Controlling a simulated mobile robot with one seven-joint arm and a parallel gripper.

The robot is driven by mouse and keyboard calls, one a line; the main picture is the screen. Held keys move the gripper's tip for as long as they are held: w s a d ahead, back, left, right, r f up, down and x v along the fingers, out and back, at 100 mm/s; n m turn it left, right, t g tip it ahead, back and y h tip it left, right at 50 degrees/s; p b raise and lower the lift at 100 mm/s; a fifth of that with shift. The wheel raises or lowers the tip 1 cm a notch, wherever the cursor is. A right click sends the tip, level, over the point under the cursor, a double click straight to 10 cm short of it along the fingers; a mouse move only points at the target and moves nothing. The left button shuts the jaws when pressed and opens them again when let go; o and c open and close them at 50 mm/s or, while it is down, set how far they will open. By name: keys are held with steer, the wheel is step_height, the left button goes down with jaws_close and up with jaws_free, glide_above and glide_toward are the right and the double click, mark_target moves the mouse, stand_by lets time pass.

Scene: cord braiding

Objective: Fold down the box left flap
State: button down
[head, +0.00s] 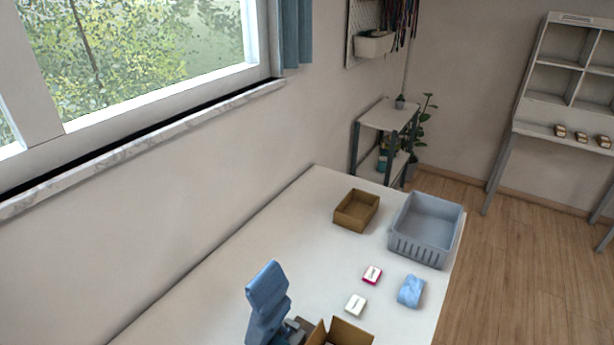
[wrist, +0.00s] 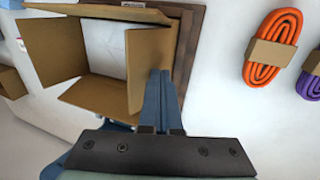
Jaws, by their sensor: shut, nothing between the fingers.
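The open cardboard box (head: 347,329) is cut off at the bottom edge of the head view. In the wrist view the box (wrist: 110,90) has its flaps standing up or splayed outward around a pale interior. My gripper (wrist: 160,74) is shut and empty. Its fingers lie along the outer side of the flap (wrist: 149,58) on the right of that view, touching it or very close. This seems to be the flap on the box's left in the head view, where my arm stands. The fingertips are hidden in the head view.
A dark wooden board (wrist: 190,50) lies by the box. Orange cord (wrist: 272,50) and purple cord (wrist: 309,84) lie beyond it. A grey basket (head: 427,230), a brown tray (head: 356,211), a blue bundle (head: 411,291) and two small packets stand farther along the table. The table's left-back area is clear.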

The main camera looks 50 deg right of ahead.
steer(key=shift+d, duration=0.5)
steer(key=shift+d+f, duration=0.1)
steer(key=shift+d, duration=0.1)
steer(key=shift+w+d+f+b, duration=0.15)
steer(key=shift+d+f+b, duration=0.15)
steer(key=shift+d, duration=0.35)
steer(key=shift+r, duration=0.1)
steer(key=shift+d+f+b, duration=0.5)
steer(key=shift+d+f, duration=0.15)
steer(key=shift+d, duration=0.05)
steer(key=shift+f, duration=0.1)
